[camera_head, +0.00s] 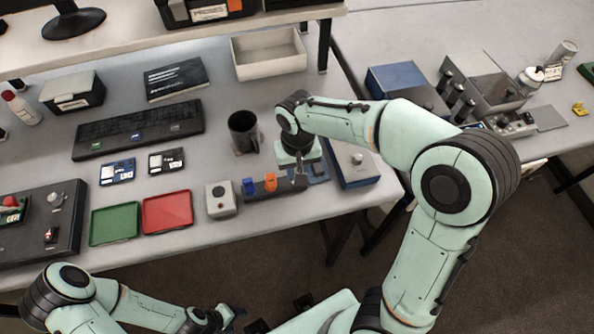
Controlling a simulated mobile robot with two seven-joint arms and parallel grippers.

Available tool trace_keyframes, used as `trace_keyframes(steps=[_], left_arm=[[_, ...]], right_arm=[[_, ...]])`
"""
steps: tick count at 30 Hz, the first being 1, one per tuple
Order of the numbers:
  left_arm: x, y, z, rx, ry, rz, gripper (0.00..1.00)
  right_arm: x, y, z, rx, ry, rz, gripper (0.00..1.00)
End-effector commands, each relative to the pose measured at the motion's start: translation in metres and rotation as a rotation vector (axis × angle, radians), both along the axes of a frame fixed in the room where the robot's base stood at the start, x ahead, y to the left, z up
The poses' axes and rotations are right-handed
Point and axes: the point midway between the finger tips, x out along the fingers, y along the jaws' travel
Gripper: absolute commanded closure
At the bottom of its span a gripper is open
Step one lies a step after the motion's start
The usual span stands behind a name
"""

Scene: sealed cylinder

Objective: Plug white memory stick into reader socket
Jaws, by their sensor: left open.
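My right gripper (298,181) points down over the right end of a dark rack (286,188). Its fingers are small and partly merge with the rack, so I cannot tell whether they hold anything. A blue stick (249,187) and an orange stick (270,181) stand upright in the rack, left of the gripper. I cannot make out the white memory stick. A blue-sided box with a grey top (352,168) is just right of the gripper; I cannot tell whether it carries the reader socket. My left gripper (222,318) is open, low in the view, away from the table.
A dark mug (243,131) stands behind the rack. A small grey box with a round button (220,200) is left of it. Green (115,224) and red (167,211) trays lie near the front edge. A keyboard (138,130) and open bin (268,54) are farther back.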

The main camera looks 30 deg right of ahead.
Motion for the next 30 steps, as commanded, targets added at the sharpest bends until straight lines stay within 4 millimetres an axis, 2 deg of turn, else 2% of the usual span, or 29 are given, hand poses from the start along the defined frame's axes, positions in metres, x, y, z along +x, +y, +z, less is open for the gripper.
trace_keyframes(steps=[30], left_arm=[[0.026, 0.0, 0.032, 0.0, -0.03, 0.001, 0.44]], right_arm=[[0.001, 0.0, 0.043, 0.001, -0.002, -0.001, 1.0]])
